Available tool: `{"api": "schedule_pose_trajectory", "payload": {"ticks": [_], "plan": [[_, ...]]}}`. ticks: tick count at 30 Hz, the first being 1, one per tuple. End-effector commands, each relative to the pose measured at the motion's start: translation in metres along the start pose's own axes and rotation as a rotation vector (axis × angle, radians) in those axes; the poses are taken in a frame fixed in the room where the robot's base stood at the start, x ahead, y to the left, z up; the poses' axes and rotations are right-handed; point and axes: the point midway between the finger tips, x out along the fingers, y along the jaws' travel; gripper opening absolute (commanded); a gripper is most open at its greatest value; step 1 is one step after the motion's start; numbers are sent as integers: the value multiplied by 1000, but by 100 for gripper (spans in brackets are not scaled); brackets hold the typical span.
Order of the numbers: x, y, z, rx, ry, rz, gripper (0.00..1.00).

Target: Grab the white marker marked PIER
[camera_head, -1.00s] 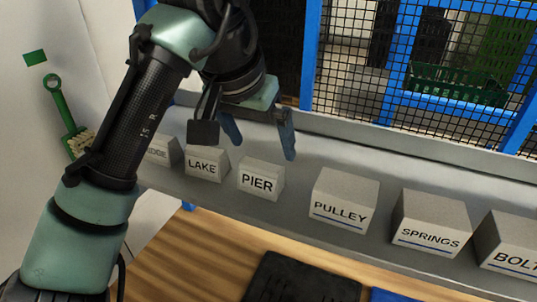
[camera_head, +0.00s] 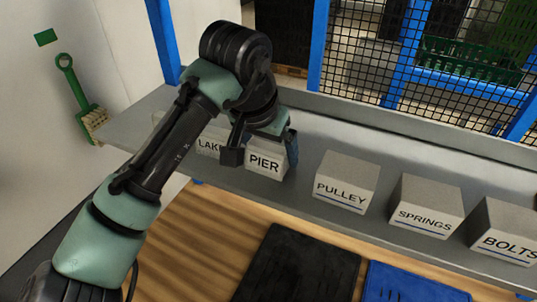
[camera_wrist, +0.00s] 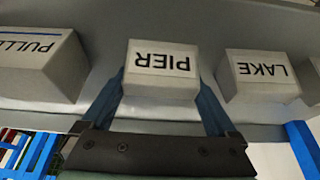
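The white marker marked PIER (camera_head: 264,164) is a pale block with black letters, standing upright on the grey ledge. In the wrist view the PIER marker (camera_wrist: 161,72) is upside down, between the blue fingers of my gripper (camera_wrist: 161,88). One finger lies close along each side of the block, and the fingers are spread about its width. I see no clear grip on it. In the head view my gripper (camera_head: 267,144) is down over the PIER marker, with one blue finger at its right side.
The LAKE marker (camera_head: 208,145) stands just left of PIER, partly behind my arm; it also shows in the wrist view (camera_wrist: 262,72). PULLEY (camera_head: 344,184), SPRINGS (camera_head: 426,206) and BOLTS (camera_head: 506,230) blocks stand to the right. A mesh fence (camera_head: 357,52) rises behind the ledge.

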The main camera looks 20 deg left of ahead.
Motion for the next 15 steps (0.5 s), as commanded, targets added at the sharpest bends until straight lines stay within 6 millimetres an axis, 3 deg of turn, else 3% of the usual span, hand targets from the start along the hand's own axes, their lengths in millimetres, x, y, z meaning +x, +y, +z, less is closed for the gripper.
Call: {"api": "schedule_pose_trajectory", "payload": {"ticks": [1,9,15], "plan": [[0,0,0,0,0,0,82],[-1,0,0,0,1,0,35],[-1,0,0,1,1,0,35]]}}
